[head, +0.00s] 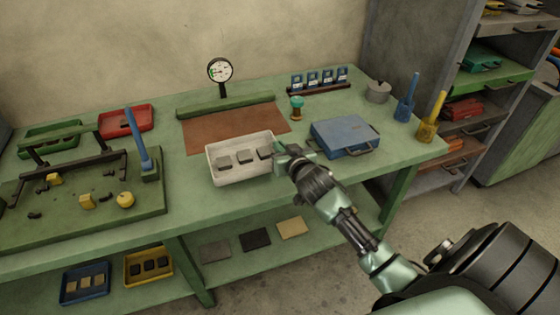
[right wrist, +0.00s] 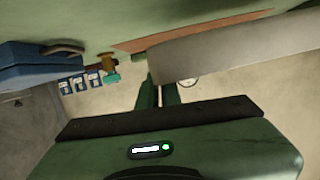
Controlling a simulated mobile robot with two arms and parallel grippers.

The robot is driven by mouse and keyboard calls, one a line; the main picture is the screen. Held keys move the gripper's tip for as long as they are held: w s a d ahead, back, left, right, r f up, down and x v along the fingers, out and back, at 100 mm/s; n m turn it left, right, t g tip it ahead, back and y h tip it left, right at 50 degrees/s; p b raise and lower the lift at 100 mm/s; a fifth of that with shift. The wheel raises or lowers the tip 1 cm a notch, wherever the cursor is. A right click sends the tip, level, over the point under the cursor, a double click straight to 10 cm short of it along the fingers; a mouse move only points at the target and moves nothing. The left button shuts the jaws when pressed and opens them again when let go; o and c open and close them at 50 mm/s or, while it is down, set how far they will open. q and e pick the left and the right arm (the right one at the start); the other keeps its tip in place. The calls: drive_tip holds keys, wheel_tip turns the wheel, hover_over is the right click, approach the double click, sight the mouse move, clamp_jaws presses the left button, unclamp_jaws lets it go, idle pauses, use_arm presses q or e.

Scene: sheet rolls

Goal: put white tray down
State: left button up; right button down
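The white tray (head: 211,168) is near the middle of the green workbench, by the front edge of the brown mat, and holds several dark blocks (head: 245,156). It looks about level. My right gripper (head: 284,158) is at its right end, with the fingers closed on the rim there. In the right wrist view the tray (right wrist: 235,42) shows as a pale wall reaching right from my fingertips (right wrist: 158,85). I cannot tell whether the tray's underside touches the bench. My left gripper is not in view.
A blue case (head: 345,134) lies just right of my right gripper. The brown mat (head: 215,130) and a dial gauge (head: 221,72) are behind the tray. A green fixture board (head: 80,215) with a blue-handled tool (head: 138,140) stands left. Bare bench lies in front.

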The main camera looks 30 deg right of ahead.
drive_tip(key=shift+f, duration=2.65)
drive_tip(key=c, duration=1.6)
unclamp_jaws()
drive_tip(key=v, duration=1.2)
drive_tip(key=shift+b, duration=0.3)
